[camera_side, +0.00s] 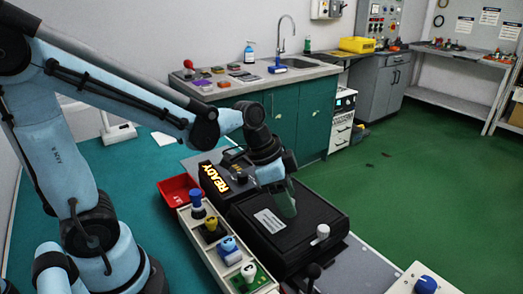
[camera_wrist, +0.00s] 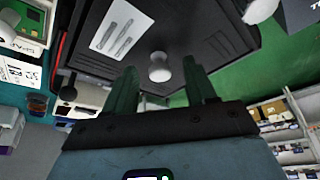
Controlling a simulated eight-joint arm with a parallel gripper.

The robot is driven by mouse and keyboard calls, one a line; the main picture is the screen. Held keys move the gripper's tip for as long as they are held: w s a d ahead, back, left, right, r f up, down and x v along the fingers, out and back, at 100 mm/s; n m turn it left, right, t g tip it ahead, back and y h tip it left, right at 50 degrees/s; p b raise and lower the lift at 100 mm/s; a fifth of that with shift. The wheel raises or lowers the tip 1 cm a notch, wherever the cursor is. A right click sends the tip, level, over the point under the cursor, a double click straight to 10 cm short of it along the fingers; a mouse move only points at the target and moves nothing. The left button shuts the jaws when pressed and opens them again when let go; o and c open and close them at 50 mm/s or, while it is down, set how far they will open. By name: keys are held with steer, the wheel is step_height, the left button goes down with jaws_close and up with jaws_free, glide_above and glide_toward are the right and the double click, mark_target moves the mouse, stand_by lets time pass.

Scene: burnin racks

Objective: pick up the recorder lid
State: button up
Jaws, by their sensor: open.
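The recorder lid (camera_side: 312,212) is a flat black cover on a black case, with a white label and a pale round knob (camera_side: 322,232). It appears shut on the case. My gripper (camera_side: 286,208) hangs over the lid, left of and behind the knob in the side view. In the wrist view, the two green fingers of my gripper (camera_wrist: 159,88) are spread apart and empty. The knob (camera_wrist: 159,67) appears between and beyond their tips, and the lid (camera_wrist: 190,30) fills the upper middle. I cannot tell the exact height of the fingertips above the lid.
A lit READY display (camera_side: 214,179) stands behind the case. A red tray (camera_side: 177,190) and a pale rack (camera_side: 207,253) holding several coloured-knob modules lie to the left. A dark knob (camera_side: 313,271) stands in front. A white box with a blue button (camera_side: 425,284) is at front right.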

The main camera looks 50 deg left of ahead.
jaws_close()
steer(key=shift+r, duration=0.1)
stand_by(0.4)
